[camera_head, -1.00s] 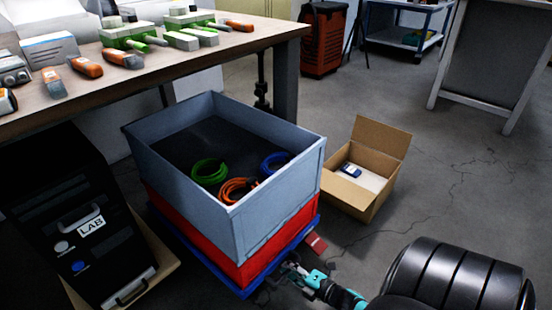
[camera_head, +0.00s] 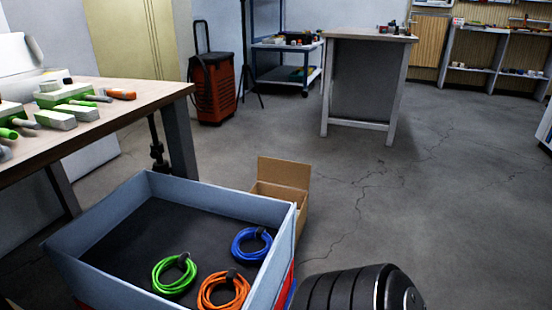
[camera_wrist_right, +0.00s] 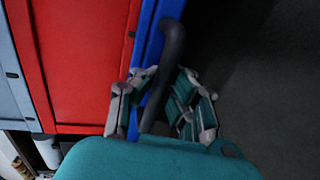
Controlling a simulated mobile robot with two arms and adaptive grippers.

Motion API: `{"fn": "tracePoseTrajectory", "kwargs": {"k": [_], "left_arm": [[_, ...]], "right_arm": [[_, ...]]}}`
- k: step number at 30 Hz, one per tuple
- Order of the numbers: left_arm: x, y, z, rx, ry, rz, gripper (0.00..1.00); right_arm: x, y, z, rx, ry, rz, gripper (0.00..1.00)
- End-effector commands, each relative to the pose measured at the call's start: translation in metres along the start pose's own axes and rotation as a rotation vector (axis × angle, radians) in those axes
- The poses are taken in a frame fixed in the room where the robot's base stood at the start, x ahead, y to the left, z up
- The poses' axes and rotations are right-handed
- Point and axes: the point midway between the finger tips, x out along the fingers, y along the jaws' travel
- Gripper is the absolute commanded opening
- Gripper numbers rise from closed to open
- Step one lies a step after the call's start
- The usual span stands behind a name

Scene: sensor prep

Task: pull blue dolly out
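The blue dolly (camera_wrist_right: 150,50) shows in the right wrist view as a blue strip beside a red crate (camera_wrist_right: 85,60). A dark curved handle (camera_wrist_right: 172,45) stands along it. My right gripper (camera_wrist_right: 165,85) has its fingers on both sides of this handle and looks shut on it. In the head view the dolly is almost wholly hidden below a grey-blue open crate (camera_head: 120,277), with a thin red edge of the lower crate at its right side. Green (camera_head: 174,273), orange (camera_head: 223,290) and blue (camera_head: 252,244) cable coils lie inside the upper crate. My left gripper is out of view.
A wooden workbench (camera_head: 150,95) stands at the left, its leg (camera_head: 178,130) just behind the crate. An open cardboard box (camera_head: 285,172) is close behind the crate's right corner. An orange-red case (camera_head: 215,88) and a grey table (camera_head: 365,80) stand farther back.

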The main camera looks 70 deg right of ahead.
Motion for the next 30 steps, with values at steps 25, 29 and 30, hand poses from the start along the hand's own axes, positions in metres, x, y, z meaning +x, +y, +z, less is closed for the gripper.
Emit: {"fn": "tracePoseTrajectory", "kwargs": {"k": [25,29,30], "left_arm": [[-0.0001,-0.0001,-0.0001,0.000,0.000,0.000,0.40],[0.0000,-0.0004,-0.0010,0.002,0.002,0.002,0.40],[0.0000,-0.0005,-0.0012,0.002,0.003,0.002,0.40]], "right_arm": [[-0.0025,0.0001,0.0002,-0.001,0.000,0.002,0.38],[-0.0029,-0.0001,0.0002,-0.001,0.000,0.002,0.38],[-0.0041,-0.0003,0.0001,-0.001,0.000,0.001,0.38]]}}
